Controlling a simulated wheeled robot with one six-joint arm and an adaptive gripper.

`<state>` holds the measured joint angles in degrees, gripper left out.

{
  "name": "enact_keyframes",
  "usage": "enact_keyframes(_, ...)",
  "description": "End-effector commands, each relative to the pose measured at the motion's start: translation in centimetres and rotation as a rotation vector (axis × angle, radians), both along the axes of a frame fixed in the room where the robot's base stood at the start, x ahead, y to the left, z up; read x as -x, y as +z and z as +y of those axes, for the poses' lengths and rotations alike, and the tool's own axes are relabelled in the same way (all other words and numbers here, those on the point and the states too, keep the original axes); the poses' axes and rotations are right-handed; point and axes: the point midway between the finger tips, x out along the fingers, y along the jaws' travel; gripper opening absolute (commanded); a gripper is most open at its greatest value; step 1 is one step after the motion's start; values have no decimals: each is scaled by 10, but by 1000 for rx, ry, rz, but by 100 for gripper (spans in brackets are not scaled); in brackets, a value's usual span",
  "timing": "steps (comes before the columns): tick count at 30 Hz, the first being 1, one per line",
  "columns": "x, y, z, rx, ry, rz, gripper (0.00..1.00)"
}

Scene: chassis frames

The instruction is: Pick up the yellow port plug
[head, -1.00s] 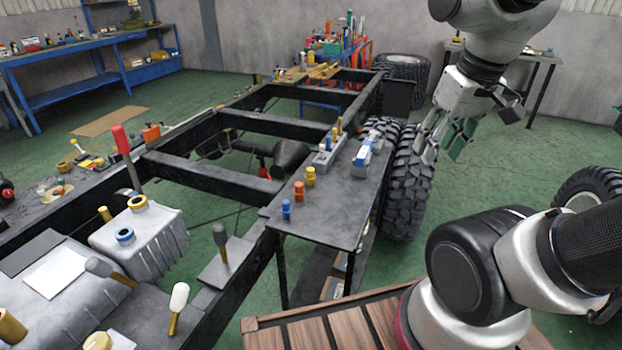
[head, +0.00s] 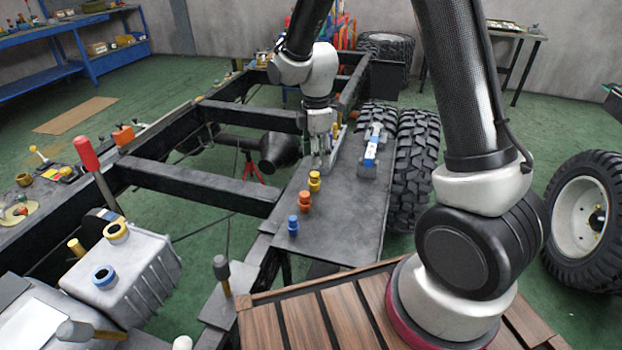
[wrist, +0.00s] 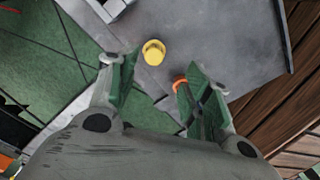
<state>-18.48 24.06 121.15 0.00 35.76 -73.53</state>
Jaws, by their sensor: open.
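The yellow port plug (head: 314,181) stands on the grey side plate (head: 345,220), behind the orange plug (head: 305,201) and the blue plug (head: 293,225). My gripper (head: 322,168) points down over the plate, just behind the yellow plug in the head view. In the wrist view the yellow plug (wrist: 154,52) shows beyond and between the spread green-padded fingertips (wrist: 160,72). The jaws are open and empty. The orange plug (wrist: 180,84) is partly hidden by the right finger, and the blue plug is not visible there.
A blue-and-white part (head: 371,150) lies on the plate's right side, near the big tyres (head: 413,150). A grey tray-like piece (head: 338,138) is behind my gripper. A wooden slatted deck (head: 330,310) is in front. The plate's front right is clear.

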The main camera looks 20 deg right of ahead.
Motion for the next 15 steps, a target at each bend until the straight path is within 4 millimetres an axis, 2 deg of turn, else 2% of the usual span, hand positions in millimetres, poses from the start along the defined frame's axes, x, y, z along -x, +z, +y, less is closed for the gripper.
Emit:
enact_keyframes(5, -4, -2, 1, -7, 149, -16, 49)
enact_keyframes(15, -6, -43, 1, -6, 163, -12, 49)
